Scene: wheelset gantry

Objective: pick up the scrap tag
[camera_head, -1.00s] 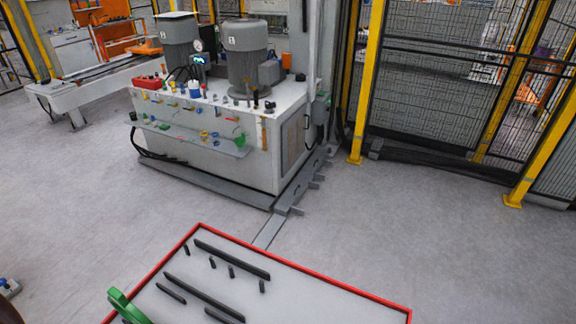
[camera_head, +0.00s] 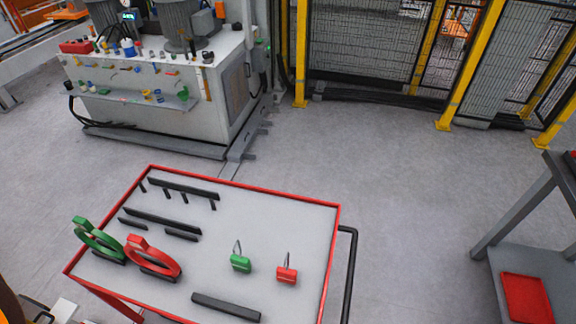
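Two small tags with wire loops sit on the grey top of a red-rimmed cart (camera_head: 338,240): a green tag (camera_head: 240,263) and, to its right, a red tag (camera_head: 287,275). Both stand apart from each other near the cart's right side. No lettering is readable, so I cannot tell by words which is the scrap tag; the red one fits by colour only. Neither of my grippers shows clearly. Only cut-off orange and pale parts appear at the bottom left corner.
A green ring-shaped piece (camera_head: 98,240) and a red one (camera_head: 152,260) stand in dark holders at the cart's left. Several black bars lie on the top. A black handle (camera_head: 349,270) sticks out right. A grey shelf with a red tray (camera_head: 527,299) stands at right.

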